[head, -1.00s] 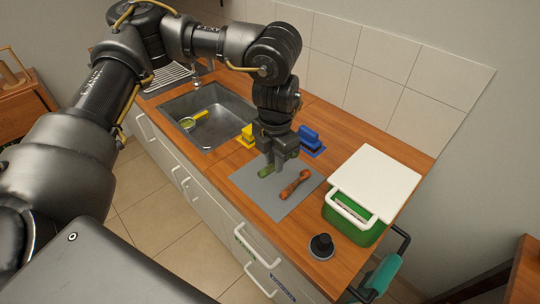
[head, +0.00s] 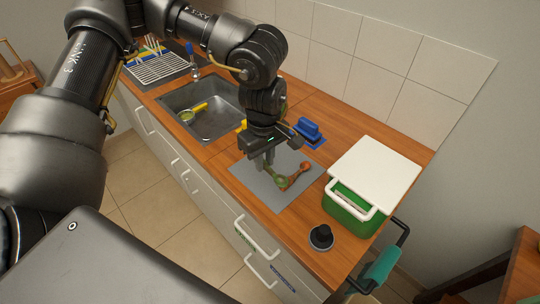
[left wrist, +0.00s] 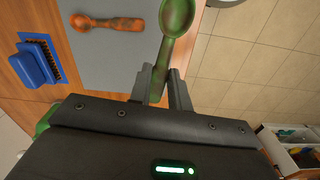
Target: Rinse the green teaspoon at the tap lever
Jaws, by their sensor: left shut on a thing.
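The green teaspoon (head: 281,183) shows in the head view above the grey mat (head: 262,191), beside an orange-brown spoon (head: 300,174). In the left wrist view the teaspoon (left wrist: 176,20) has brownish smears in its bowl, and its handle sits between the fingers. My left gripper (head: 263,164) is shut on that handle and holds it over the mat. The left gripper's fingertips (left wrist: 161,75) show in the wrist view. The tap (head: 193,63) stands behind the sink (head: 222,124), left of my left gripper; its lever is too small to make out clearly. My right gripper is not in view.
A yellow-handled green strainer (head: 188,115) lies in the sink. A blue brush (head: 308,129) stands behind the mat. A green box with a white lid (head: 375,172) and a black round knob-like item (head: 321,238) stand on the right. A dish rack (head: 160,65) is at the far left.

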